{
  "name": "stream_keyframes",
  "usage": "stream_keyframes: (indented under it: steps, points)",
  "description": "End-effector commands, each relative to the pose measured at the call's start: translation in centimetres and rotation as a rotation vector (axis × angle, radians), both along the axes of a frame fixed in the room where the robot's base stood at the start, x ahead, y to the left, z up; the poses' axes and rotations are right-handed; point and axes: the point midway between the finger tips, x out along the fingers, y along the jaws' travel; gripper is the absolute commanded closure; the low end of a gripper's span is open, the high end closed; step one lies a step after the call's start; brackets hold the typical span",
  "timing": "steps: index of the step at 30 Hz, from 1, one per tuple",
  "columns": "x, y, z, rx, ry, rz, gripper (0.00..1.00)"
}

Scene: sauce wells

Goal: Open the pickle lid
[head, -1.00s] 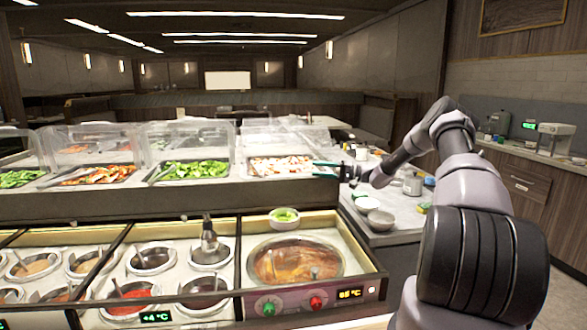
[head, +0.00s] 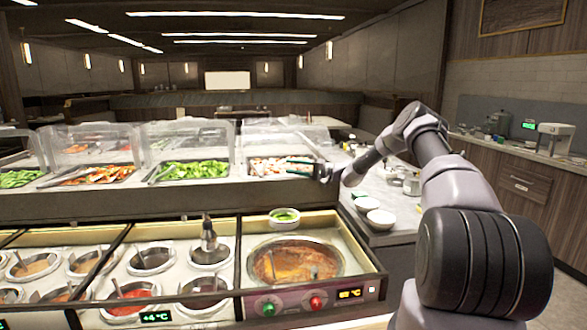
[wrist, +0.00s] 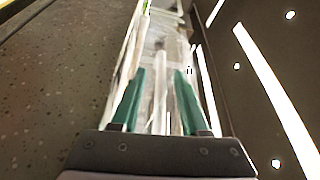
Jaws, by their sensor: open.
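Several clear lids stand along the raised counter, over pans of food. The right one (head: 290,132) is above a pan of white and reddish pieces (head: 265,167). The middle one (head: 188,136) is above a pan of green pieces (head: 190,172). I cannot tell which is the pickle lid, as no label is readable. My gripper (head: 290,166) is at the right end of the row, by the right pan, pointing left. In the wrist view its two teal fingers (wrist: 160,76) are apart with nothing clearly held. A blurred clear surface lies beyond the fingertips.
Sauce wells (head: 150,259) and a large round pot (head: 297,262) are sunk in the lower counter in front. White bowls (head: 380,219) stand on the side counter, below my arm. A dark counter wall (head: 120,207) runs below the pans.

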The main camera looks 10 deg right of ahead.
Motion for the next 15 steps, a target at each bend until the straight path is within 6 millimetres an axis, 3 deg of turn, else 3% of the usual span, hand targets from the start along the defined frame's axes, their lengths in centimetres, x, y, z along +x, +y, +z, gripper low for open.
stream_keyframes:
  steps: [4, 7, 8, 15]
  points:
    - [0.00, -0.03, 0.00, 0.000, 0.000, 0.000, 0.55]
    - [-0.01, -0.04, 0.01, 0.000, 0.000, 0.000, 0.94]
    - [-0.01, -0.05, 0.01, 0.000, 0.000, 0.000, 1.00]
    - [-0.02, -0.06, 0.00, 0.000, 0.000, 0.000, 1.00]
